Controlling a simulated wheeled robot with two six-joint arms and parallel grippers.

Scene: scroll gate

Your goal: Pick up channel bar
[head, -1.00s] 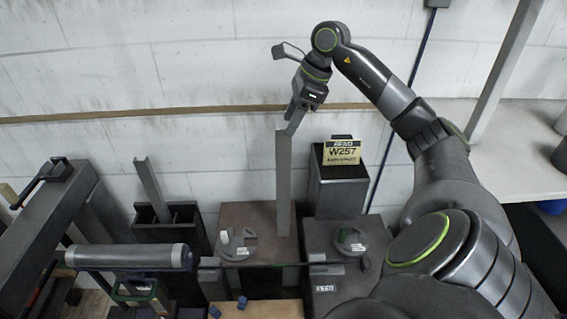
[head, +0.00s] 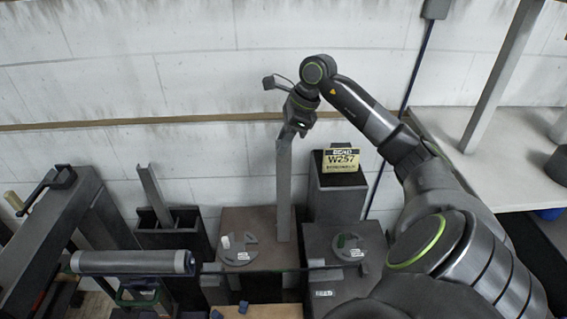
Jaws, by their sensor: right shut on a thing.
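A long grey channel bar (head: 283,195) hangs upright in the middle of the head view. My right gripper (head: 291,128) is shut on its top end. The bar's lower end is in front of or over a brown block, and I cannot tell whether it touches. A second grey bar (head: 154,194) leans, tilted, in a dark open bin (head: 180,238) to the left. My left gripper is not in view.
A dark pedestal with a yellow W257 sign (head: 341,168) stands right of the held bar. Grey discs (head: 237,250) (head: 360,248) lie on the blocks either side. A grey roller (head: 132,262) with a long dark rod crosses the front. A pale shelf (head: 500,150) is at right.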

